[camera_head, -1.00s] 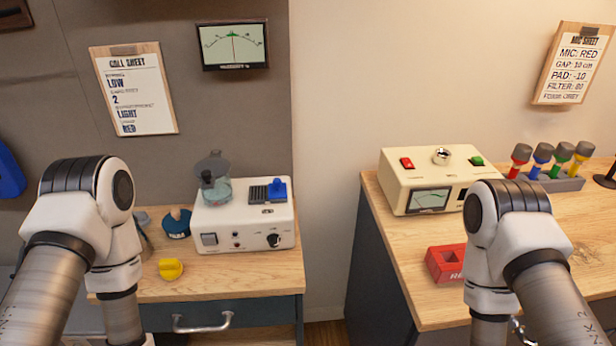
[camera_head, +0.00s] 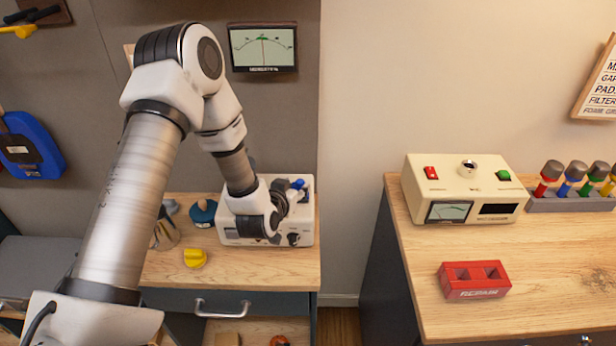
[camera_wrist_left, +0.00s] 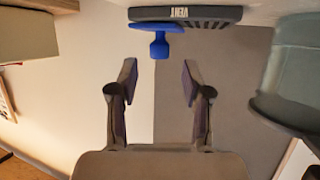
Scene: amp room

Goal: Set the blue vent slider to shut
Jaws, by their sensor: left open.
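The blue vent slider (camera_head: 297,184) sits on top of the white device (camera_head: 306,222). In the left wrist view the slider (camera_wrist_left: 158,42) is a blue T-shaped piece at the left part of the dark vent plate (camera_wrist_left: 228,14) lettered VENT, with slats showing to its right. My left gripper (camera_head: 280,203) is over the device near the slider, and my arm hides much of the device. In the left wrist view its fingers (camera_wrist_left: 158,78) are open and empty, one on each side of the slider's line, apart from it. My right gripper is out of view.
A yellow piece (camera_head: 195,258) lies on the left table before the device, and a dark blue item (camera_head: 203,213) stands left of it. On the right table are a cream box (camera_head: 440,180) and a red block (camera_head: 474,280). A gap separates the tables.

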